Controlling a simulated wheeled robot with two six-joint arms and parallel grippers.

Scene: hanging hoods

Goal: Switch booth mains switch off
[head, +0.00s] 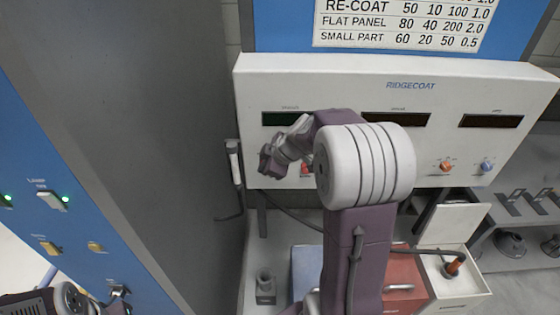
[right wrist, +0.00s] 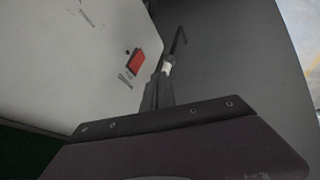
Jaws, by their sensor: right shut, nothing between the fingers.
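A red switch (right wrist: 136,61) sits on a pale panel in the right wrist view, with small unreadable lettering beside it. In the head view, a bit of red (head: 305,169) shows on the white RIDGECOAT control box (head: 350,83), just right of my right gripper (head: 268,161). I cannot read which switch is the booth mains. My right gripper is shut and empty in front of the box's lower left; its closed fingers (right wrist: 157,92) appear just right of the red switch, apparently apart from it.
A slim holder with a cable (head: 235,165) hangs at the box's left edge. An orange knob (head: 446,167) and a blue knob (head: 486,166) are further right. A blue panel (head: 85,225) with lit switches stands left. My right arm hides the box's middle.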

